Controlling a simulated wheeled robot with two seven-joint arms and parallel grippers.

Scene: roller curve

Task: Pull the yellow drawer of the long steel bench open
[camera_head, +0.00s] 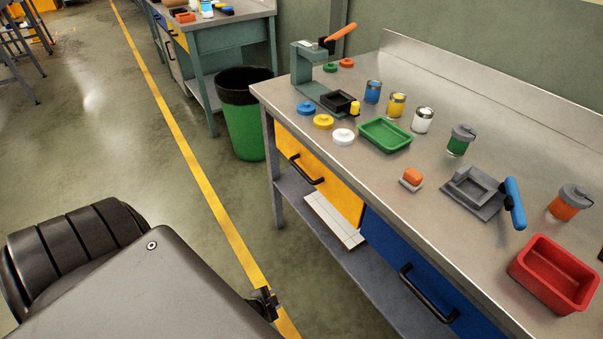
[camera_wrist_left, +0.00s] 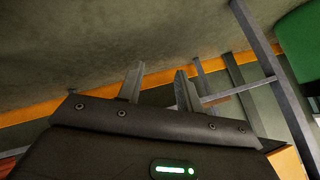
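The long steel bench (camera_head: 480,155) stands on the right in the head view. Its yellow drawer (camera_head: 340,198) is under the near left part of the top, with a black bar handle (camera_head: 305,172). The front looks flush with the bench, so the drawer appears closed. My left gripper (camera_head: 266,303) is low over the floor, in front of the bench and apart from the handle. In the left wrist view its two fingers (camera_wrist_left: 160,88) are spread with nothing between them. A yellow patch (camera_wrist_left: 287,164) at lower right there may be the drawer. My right gripper is not in view.
A blue drawer (camera_head: 385,255) with a black handle sits right of the yellow one. A lower shelf (camera_head: 325,240) holds a pale slab. A green bin (camera_head: 243,125) stands beyond the bench's left end. Open floor with a yellow line (camera_head: 205,195) lies left.

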